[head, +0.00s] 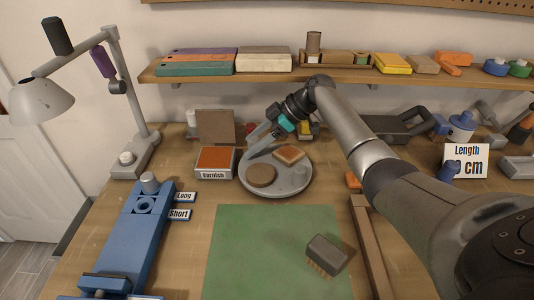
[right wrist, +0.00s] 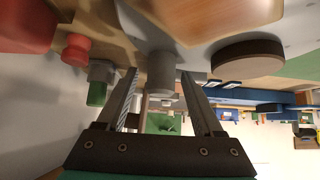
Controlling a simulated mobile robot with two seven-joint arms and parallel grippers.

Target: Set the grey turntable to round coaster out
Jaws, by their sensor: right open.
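The grey turntable (head: 275,193) is a round plate on the bench. On it lie a round brown coaster (head: 261,175) at front left and a square coaster (head: 289,154) with a reddish-brown top at the back. My right gripper (head: 249,147) is over the turntable's back left edge, fingers pointing left and down. In the right wrist view my right gripper (right wrist: 163,100) is open. A grey cylindrical stub (right wrist: 162,72) shows between its fingers; contact cannot be told. The round coaster (right wrist: 247,55) shows dark beside it. My left gripper is not in view.
A varnish box (head: 214,163) stands left of the turntable. A green mat (head: 265,250) with a brush (head: 327,254) lies in front. A blue fixture (head: 135,235) and a lamp (head: 42,100) are at left. A shelf (head: 290,74) runs along the back.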

